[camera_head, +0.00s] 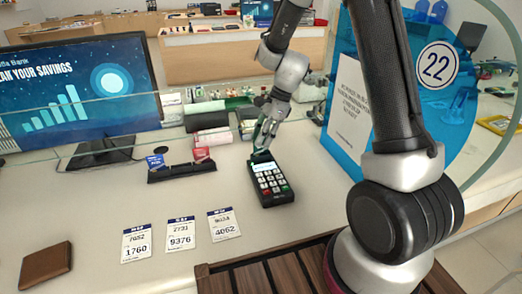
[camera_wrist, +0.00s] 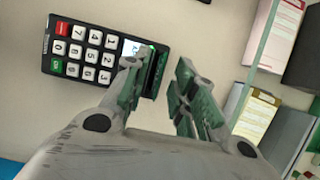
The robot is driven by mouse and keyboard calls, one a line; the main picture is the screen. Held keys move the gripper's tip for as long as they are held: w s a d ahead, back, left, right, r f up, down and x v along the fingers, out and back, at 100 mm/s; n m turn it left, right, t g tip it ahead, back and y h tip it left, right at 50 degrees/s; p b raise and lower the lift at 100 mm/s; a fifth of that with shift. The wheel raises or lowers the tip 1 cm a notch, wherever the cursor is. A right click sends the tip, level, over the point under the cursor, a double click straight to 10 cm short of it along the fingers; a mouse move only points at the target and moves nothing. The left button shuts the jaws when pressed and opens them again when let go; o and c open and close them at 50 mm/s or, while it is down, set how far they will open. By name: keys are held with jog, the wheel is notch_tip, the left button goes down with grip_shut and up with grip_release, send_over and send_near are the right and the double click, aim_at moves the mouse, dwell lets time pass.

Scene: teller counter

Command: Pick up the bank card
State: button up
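A black card terminal (camera_head: 270,181) with a lit screen and white keys lies on the counter; it also shows at the upper left of the wrist view (camera_wrist: 80,52). My gripper (camera_head: 264,140) points down at the terminal's far end. In the wrist view my gripper (camera_wrist: 165,78) is open, its two fingers apart. A thin dark piece (camera_wrist: 158,70) stands at the terminal's end by the left fingertip; it may be the bank card, but I cannot tell for sure. No grip on it shows.
A small black holder (camera_head: 182,172) with blue and red cards stands to the left. Several numbered slips (camera_head: 181,235) and a brown wallet (camera_head: 46,265) lie in front. A monitor (camera_head: 80,90), a glass screen and a blue panel (camera_head: 350,110) border the space.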

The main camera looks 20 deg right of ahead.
jog(key=shift+a+f, duration=0.25)
jog(key=shift+f, duration=0.35)
grip_shut()
notch_tip(320, 180, up, 10)
jog(key=shift+r, duration=0.1)
jog(key=shift+r, duration=0.1)
dwell(0.4)
jog(key=shift+r, duration=2.05)
